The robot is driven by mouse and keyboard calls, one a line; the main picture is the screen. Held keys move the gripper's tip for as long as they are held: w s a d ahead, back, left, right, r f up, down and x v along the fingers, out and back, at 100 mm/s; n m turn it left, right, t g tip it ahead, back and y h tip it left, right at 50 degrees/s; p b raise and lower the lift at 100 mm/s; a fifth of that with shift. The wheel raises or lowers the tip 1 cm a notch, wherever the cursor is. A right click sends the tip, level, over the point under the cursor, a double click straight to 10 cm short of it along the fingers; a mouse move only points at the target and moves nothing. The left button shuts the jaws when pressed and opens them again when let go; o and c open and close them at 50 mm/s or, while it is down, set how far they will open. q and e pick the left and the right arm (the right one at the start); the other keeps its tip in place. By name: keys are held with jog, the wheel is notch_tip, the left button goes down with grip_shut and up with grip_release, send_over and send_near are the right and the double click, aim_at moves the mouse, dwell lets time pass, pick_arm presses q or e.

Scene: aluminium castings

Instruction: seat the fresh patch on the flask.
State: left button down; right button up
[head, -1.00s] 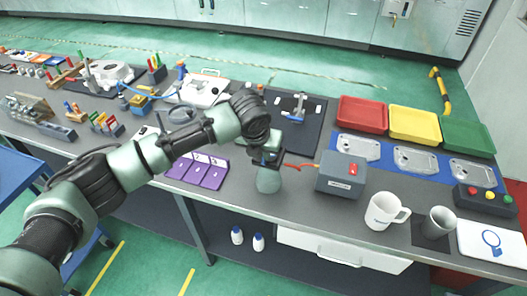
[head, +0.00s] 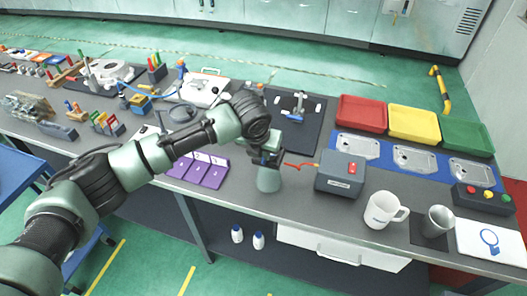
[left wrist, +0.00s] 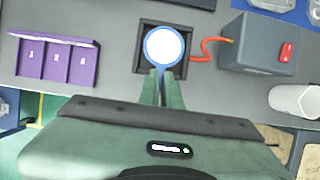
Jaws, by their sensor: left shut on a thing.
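My left gripper (left wrist: 160,88) is shut, its fingers meeting at the lower edge of a round white disc with a blue rim (left wrist: 165,47). The disc shows over a dark square pad (left wrist: 142,62) in the left wrist view. I cannot tell whether it touches the pad. In the head view my left gripper (head: 266,160) is over the bench and hides the disc and most of the pad. I cannot make out for sure which thing is the flask or the fresh patch. My right gripper is not in view.
A purple rack (head: 198,172) lies to the left. A white mug (head: 384,210) and a grey cup (head: 437,222) stand farther right.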

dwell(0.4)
pick_arm(q)
jog(key=shift+p, duration=0.45)
jog(key=shift+f, duration=0.2)
jog(key=shift+f+b, duration=0.55)
jog(key=shift+f, duration=0.5)
jog(key=c, duration=1.5)
grip_release()
jog(key=b+v, duration=0.2)
jog(key=v, duration=0.6)
